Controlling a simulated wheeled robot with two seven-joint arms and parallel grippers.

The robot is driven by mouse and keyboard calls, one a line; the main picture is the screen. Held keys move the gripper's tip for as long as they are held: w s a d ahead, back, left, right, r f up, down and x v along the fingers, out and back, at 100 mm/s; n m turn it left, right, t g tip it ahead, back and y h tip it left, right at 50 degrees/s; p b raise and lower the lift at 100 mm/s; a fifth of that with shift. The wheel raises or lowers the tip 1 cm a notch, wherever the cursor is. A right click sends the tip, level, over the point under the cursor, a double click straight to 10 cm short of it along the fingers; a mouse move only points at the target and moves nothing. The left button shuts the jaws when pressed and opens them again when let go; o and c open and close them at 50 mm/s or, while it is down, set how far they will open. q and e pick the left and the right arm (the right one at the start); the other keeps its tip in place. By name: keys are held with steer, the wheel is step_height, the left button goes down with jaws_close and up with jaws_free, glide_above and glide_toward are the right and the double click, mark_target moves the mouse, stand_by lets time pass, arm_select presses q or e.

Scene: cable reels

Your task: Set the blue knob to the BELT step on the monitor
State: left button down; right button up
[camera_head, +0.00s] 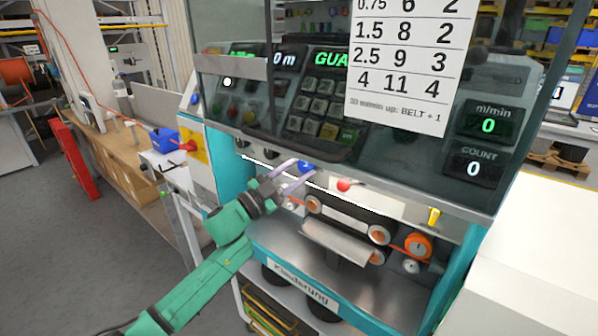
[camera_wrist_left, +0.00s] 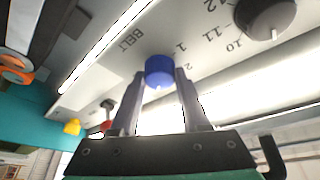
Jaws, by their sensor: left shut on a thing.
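The blue knob (camera_head: 306,167) sits on the machine's light panel under the displays. In the left wrist view, the blue knob (camera_wrist_left: 159,69) has the label BELT (camera_wrist_left: 131,38) beside it and the digits 1 and 2 at its right. My left gripper (camera_head: 303,172) is shut on the knob, with one finger at each side. Its fingers also show in the left wrist view (camera_wrist_left: 160,82). The knob's exact setting is not clear. A dark display (camera_head: 330,58) shows green letters "GUA", the rest hidden behind a white sheet. My right gripper is not in view.
The white sheet (camera_head: 405,60) carries number rows and a line ending "BELT + 1". The m/min display (camera_head: 488,125) and COUNT display (camera_head: 473,168) read 0. A red knob (camera_head: 344,185) and a yellow part (camera_head: 434,216) lie to the right. A dark knob (camera_wrist_left: 270,15) neighbours the blue one.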

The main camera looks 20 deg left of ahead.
arm_select(q)
steer(key=shift+m, duration=0.3)
steer(key=shift+c, duration=1.9)
jaws_free()
steer(key=shift+s+a+f, duration=0.25)
steer(key=shift+s, duration=0.05)
steer(key=b+v, duration=0.5)
steer(key=v, duration=0.8)
steer(key=shift+s+a+r, duration=0.2)
steer(key=shift+s+a, duration=0.05)
steer(key=shift+s, duration=0.05)
